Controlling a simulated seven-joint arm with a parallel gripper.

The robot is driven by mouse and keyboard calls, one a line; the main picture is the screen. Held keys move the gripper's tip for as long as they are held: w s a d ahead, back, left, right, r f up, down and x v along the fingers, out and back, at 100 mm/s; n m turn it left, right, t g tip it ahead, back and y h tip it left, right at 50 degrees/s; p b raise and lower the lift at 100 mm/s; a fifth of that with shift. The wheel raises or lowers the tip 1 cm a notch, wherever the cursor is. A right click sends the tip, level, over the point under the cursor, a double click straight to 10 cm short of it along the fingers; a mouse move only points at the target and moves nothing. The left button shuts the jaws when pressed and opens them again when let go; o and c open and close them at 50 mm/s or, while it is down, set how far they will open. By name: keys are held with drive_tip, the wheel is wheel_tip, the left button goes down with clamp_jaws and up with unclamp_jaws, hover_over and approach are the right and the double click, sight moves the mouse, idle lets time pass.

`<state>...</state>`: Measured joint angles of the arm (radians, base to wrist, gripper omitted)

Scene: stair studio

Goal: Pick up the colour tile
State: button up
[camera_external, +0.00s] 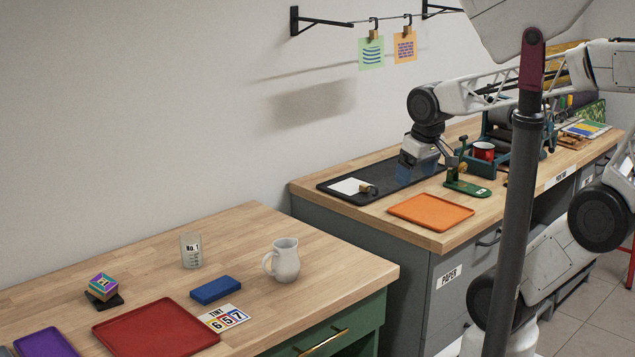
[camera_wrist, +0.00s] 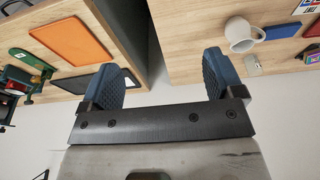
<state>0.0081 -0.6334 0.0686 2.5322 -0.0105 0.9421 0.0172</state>
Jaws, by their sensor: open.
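The likeliest colour tile is a small multicoloured block (camera_external: 103,283) with purple, orange and teal faces, tilted on a black base (camera_external: 104,300) on the near table, left of the picture. It also shows at the right edge of the wrist view (camera_wrist: 313,56), partly cut off. I cannot be sure that it is the tile. My gripper (camera_external: 420,160) is over the black mat (camera_external: 340,197) on the far bench, well away from the block. In the wrist view my gripper (camera_wrist: 168,78) has its two blue fingers wide apart, with nothing between them.
A red tray (camera_external: 155,331), blue block (camera_external: 216,290), TINT card (camera_external: 224,318), glass jar (camera_external: 191,250) and white mug (camera_external: 285,260) share the near table. An orange tray (camera_external: 430,212) and green tool (camera_external: 463,185) are on the far bench. A gap separates the benches.

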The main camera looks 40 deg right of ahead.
drive_tip(key=shift+c, duration=0.2)
drive_tip(key=shift+c, duration=1)
